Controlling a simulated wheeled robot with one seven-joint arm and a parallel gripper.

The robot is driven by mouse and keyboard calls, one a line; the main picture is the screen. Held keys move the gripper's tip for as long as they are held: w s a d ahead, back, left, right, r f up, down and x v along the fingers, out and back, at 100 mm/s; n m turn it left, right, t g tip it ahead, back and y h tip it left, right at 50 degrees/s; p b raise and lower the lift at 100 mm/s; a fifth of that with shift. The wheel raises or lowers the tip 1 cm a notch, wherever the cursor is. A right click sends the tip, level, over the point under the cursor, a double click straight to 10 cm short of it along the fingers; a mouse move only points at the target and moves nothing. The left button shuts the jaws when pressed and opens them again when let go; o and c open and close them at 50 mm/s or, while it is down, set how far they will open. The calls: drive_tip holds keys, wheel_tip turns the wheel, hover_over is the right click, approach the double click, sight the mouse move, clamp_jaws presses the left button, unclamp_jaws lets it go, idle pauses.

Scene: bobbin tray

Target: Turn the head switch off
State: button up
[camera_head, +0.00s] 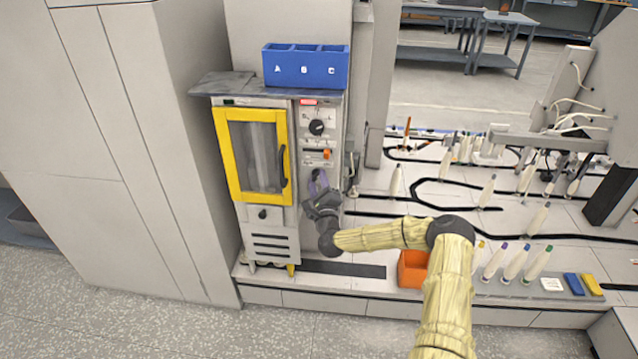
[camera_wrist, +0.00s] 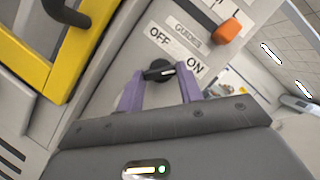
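A black rotary switch (camera_wrist: 158,70) on the grey machine panel shows in the wrist view, with labels OFF, GUIDES and ON around it. Its pointer leans right, towards the ON label. My gripper (camera_wrist: 160,78) has its two purple fingers spread on either side of this switch, open; whether they touch it I cannot tell. In the head view my gripper (camera_head: 318,182) is at the lower part of the panel and hides this switch. A larger black rotary knob (camera_head: 316,127) sits higher on the same panel; its lettering is too small to read.
An orange slider handle (camera_head: 326,153) is just above my gripper; it also shows in the wrist view (camera_wrist: 228,32). A yellow-framed door (camera_head: 221,160) with a dark handle is left of the panel. A blue bin (camera_head: 306,82) stands on top. Bobbins stand on the white table right.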

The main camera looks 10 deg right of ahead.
drive_tip(key=shift+d, duration=0.15)
drive_tip(key=shift+a+n, duration=0.2)
drive_tip(key=shift+n, duration=0.1)
drive_tip(key=n+g+y+p, duration=0.1)
drive_tip(key=n, duration=0.3)
drive_tip(key=shift+s+d+r, duration=0.1)
drive_tip(key=shift+r, duration=0.05)
drive_tip(key=n+g, duration=0.1)
drive_tip(key=n, duration=0.1)
drive_tip(key=n+g+p, duration=0.1)
drive_tip(key=n, duration=0.1)
drive_tip(key=shift+r+y, duration=0.15)
drive_tip(key=shift+y, duration=0.15)
drive_tip(key=n, duration=0.2)
drive_tip(key=n+g+p, duration=0.1)
drive_tip(key=shift+r+n+g+h, duration=0.1)
drive_tip(key=shift+n+g+h, duration=0.2)
drive_tip(key=shift+n+h, duration=0.1)
drive_tip(key=shift+n+g+h, duration=0.4)
drive_tip(key=shift+n+g, duration=0.2)
drive_tip(key=shift+n, duration=0.7)
